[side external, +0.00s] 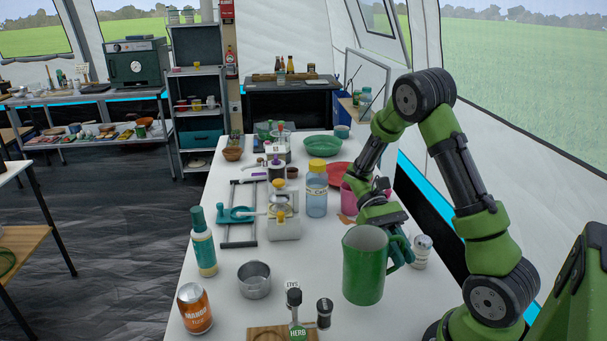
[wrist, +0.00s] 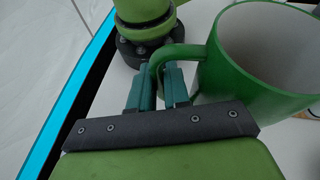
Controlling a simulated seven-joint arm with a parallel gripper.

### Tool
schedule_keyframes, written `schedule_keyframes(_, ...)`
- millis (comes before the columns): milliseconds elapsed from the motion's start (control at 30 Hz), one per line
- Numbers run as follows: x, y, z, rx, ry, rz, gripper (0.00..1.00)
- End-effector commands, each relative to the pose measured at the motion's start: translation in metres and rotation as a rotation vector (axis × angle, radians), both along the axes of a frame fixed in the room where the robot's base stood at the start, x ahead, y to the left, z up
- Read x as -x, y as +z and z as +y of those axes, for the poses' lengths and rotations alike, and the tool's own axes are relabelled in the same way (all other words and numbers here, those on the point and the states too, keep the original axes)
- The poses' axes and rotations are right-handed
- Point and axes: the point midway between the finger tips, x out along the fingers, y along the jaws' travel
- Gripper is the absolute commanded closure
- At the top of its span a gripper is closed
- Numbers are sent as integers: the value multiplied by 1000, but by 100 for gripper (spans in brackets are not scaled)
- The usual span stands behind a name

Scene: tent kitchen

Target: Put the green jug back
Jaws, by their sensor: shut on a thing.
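The green jug (side external: 364,267) is upright at the near right of the white table in the side view, its open top showing a pale inside. In the wrist view the jug (wrist: 262,70) fills the right, its handle on the left side. My gripper (side external: 398,251) is shut on the jug's handle. In the wrist view my gripper's fingers (wrist: 160,88) sit either side of the handle. Whether the jug's base touches the table or hangs just above it, I cannot tell.
A small white-and-blue jar (side external: 422,251) stands right beside the jug. Grinders (side external: 324,312), a wooden board (side external: 270,334), a metal pot (side external: 254,279) and an orange can (side external: 194,308) stand to the left. A blue jar (side external: 316,196) and a pink container (side external: 350,199) stand behind.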

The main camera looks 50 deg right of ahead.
Motion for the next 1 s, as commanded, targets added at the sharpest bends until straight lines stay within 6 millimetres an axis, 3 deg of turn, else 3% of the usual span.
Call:
schedule_keyframes(233, 18, 11, -4, -6, 636, -6, 100)
schedule_keyframes(500, 4, 30, -16, -14, 1278, -7, 100)
schedule_keyframes(700, -15, 41, -16, -16, 1595, -5, 100)
schedule_keyframes(1000, -35, 52, -9, -19, 1856, -1, 100)
